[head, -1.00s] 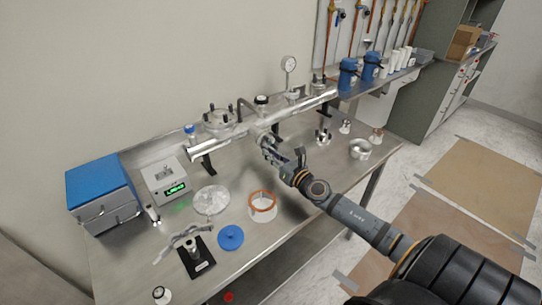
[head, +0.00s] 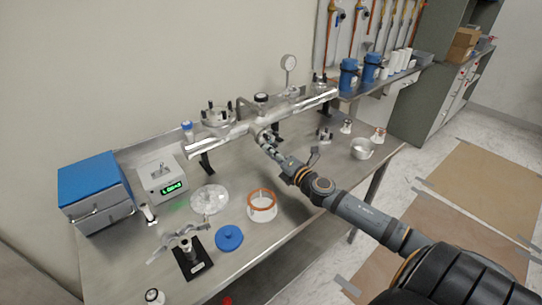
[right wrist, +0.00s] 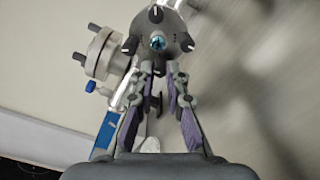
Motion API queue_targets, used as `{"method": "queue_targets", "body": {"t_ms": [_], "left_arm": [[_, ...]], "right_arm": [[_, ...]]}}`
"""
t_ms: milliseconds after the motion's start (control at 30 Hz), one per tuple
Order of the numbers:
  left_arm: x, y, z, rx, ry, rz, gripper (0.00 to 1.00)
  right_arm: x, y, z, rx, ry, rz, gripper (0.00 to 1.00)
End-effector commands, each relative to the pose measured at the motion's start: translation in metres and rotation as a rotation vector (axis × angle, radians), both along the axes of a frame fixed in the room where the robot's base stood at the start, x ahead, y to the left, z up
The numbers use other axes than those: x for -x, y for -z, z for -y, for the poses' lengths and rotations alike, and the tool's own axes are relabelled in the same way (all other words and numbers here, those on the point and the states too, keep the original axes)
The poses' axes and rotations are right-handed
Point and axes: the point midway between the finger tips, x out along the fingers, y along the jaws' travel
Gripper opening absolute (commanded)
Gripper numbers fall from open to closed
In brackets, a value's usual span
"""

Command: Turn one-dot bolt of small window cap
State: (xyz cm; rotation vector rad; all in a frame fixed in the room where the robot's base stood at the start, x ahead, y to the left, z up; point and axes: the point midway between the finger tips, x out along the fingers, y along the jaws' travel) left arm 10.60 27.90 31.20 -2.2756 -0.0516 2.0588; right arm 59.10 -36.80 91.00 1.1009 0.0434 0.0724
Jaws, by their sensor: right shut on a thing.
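The small window cap (right wrist: 170,32) is a dark round disk with a blue-green window in its middle, on the front of the steel tube (head: 222,138). Several bolt ends stand around its rim in the right wrist view. My right gripper (right wrist: 158,72) reaches the cap's lower edge with its fingertips close together, shut on a bolt there. The fingers mostly hide that bolt, and I cannot make out its dot marks. In the head view my right gripper (head: 263,134) is at the tube's front port. My left gripper is out of view.
The steel table holds a blue-topped box (head: 88,178), a scale (head: 162,178), a clear disk (head: 209,200), an orange-rimmed ring (head: 261,206) and a blue lid (head: 229,238). A metal cup (head: 361,148) stands at the right.

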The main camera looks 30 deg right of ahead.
Motion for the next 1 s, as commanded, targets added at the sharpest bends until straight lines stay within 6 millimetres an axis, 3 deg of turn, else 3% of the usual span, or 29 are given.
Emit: {"method": "queue_targets", "body": {"t_ms": [300,1000], "left_arm": [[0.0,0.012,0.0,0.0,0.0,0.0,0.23],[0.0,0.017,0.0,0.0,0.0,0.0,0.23]], "right_arm": [[0.0,0.002,0.0,-0.298,0.0,-0.025,0.0],[0.0,0.002,0.001,-0.925,0.0,-0.074,0.0]]}}
